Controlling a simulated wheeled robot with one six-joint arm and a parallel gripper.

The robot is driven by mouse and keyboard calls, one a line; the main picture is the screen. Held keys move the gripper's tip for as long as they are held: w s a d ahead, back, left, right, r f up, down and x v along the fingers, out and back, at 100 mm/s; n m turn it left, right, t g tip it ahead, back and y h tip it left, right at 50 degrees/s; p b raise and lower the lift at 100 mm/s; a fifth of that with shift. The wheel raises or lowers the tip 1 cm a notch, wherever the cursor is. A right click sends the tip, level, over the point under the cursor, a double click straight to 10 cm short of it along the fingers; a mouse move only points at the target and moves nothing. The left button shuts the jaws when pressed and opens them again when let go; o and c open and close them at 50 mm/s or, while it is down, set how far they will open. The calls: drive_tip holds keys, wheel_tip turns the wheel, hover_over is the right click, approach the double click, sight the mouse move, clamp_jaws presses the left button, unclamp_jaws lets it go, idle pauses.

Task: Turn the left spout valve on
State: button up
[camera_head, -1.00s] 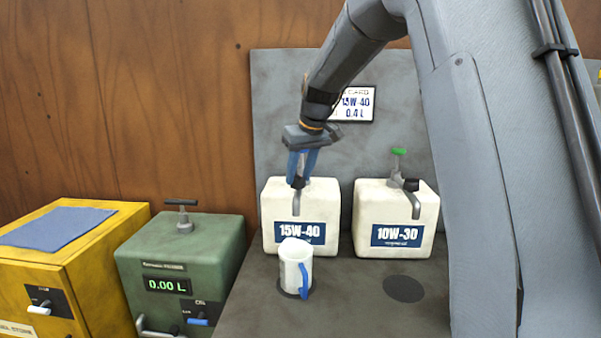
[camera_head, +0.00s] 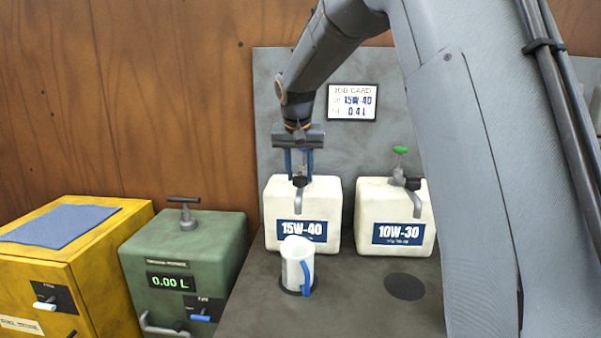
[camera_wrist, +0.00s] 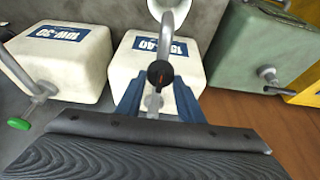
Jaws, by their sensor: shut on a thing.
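The left jug (camera_head: 327,208), white and labelled 15W-40, has a grey spout (camera_head: 298,204) with a valve on top. My gripper (camera_head: 300,176) is at this valve with its blue fingers pointing down, shut on the valve handle; the fingers hide most of the handle. In the wrist view the valve's black round cap (camera_wrist: 160,73) shows just beyond the fingers (camera_wrist: 155,100). A white jug with a blue handle (camera_head: 297,265) stands upright below the spout on a dark round mat. It shows partly at the top of the wrist view (camera_wrist: 172,10). No oil stream is visible.
The 10W-30 jug (camera_head: 371,228) with a green valve handle (camera_head: 400,150) stands to the right, above an empty dark round mat (camera_head: 405,287). A green box (camera_head: 225,254) reads 0.00 L. A job card (camera_head: 352,102) reads 15W-40, 0.4 L.

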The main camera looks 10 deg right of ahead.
idle(0.4)
drive_tip(key=o, duration=1)
drive_tip(key=shift+o, duration=0.2)
drive_tip(key=b+v, duration=0.2)
drive_tip(key=v, duration=0.5)
drive_tip(key=shift+r, duration=0.35)
drive_tip(key=shift+s+a, duration=0.1)
drive_tip(key=shift+s, duration=0.05)
drive_tip(key=s+d+f+n+g+y, duration=0.1)
drive_tip(key=s+f+n+g, duration=0.2)
drive_tip(key=s+f, duration=2.5)
drive_tip(key=s, duration=0.3)
drive_tip(key=shift+s+d+n, duration=0.3)
drive_tip(key=shift+d, duration=0.1)
